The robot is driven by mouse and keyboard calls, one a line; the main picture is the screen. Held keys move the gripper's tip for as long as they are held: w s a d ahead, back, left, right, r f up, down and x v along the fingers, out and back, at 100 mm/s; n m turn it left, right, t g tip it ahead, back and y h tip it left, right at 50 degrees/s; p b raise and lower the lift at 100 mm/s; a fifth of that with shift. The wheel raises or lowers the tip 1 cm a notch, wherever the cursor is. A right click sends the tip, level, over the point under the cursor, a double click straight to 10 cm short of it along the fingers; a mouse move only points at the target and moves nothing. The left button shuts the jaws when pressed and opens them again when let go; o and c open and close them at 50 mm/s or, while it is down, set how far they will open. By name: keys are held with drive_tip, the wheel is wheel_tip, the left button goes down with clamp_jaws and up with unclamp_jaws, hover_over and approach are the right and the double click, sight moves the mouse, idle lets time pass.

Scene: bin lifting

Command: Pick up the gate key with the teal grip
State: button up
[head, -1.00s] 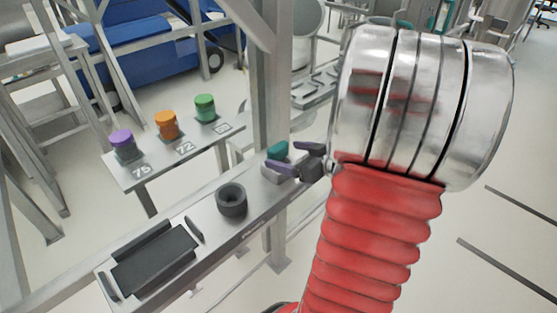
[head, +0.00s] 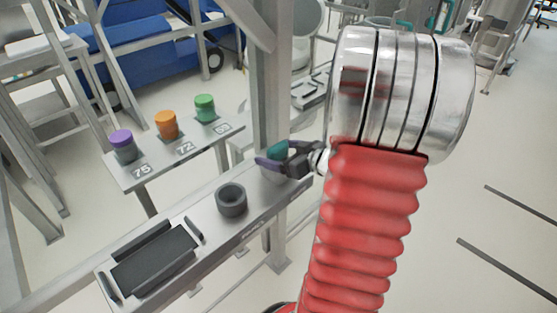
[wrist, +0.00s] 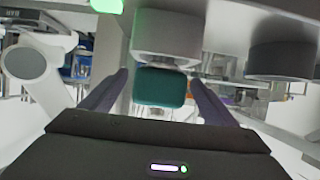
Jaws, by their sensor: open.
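The teal grip of the gate key (head: 278,149) shows at the right end of the narrow grey shelf in the head view, partly hidden by my gripper. In the wrist view the teal grip (wrist: 160,87) is a rounded block between my two dark fingers, with a gap on each side. A grey cylindrical part is close beyond it. My gripper (head: 266,164) is open, with its fingers on either side of the grip. The rest of the key is hidden.
A dark ring-shaped holder (head: 231,200) and a black tray (head: 155,262) are on the same shelf. A metal post rises close by the key. Purple (head: 122,140), orange (head: 167,124) and green (head: 205,107) capped items stand on a numbered plate behind.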

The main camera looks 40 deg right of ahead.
drive_tip(key=c, duration=1.3)
drive_tip(key=shift+r, duration=5.05)
drive_tip(key=shift+r, duration=2.95)
